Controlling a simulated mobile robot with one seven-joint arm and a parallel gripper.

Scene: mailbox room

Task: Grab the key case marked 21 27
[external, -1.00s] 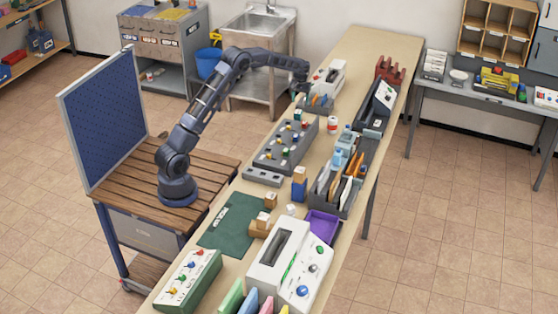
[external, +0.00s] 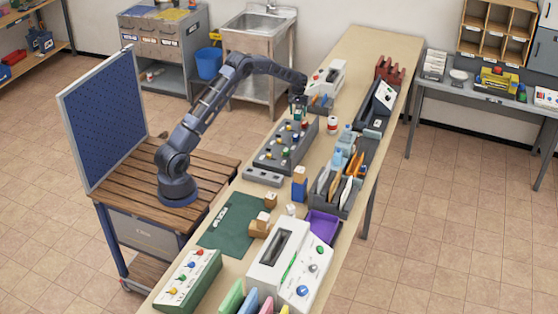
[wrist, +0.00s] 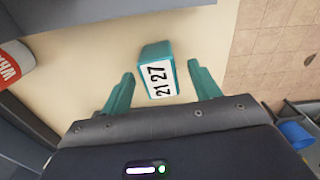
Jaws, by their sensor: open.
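The key case (wrist: 157,80) is a small teal block with a white label reading 21 27. In the wrist view it stands on the pale bench top, in line with the space between my two teal fingers. My gripper (external: 298,106) is open and empty, pointing down over the far part of the bench. Bare bench shows between the case and each finger in the wrist view, so neither finger appears to touch it. In the external view the case is small and partly hidden by my gripper.
A grey tray of colored pegs (external: 270,157) lies just in front of my gripper. A white machine (external: 327,78) stands behind it, and a red-and-white can (external: 332,124) stands to the right. In the wrist view the bench edge and tiled floor (wrist: 270,60) are at right.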

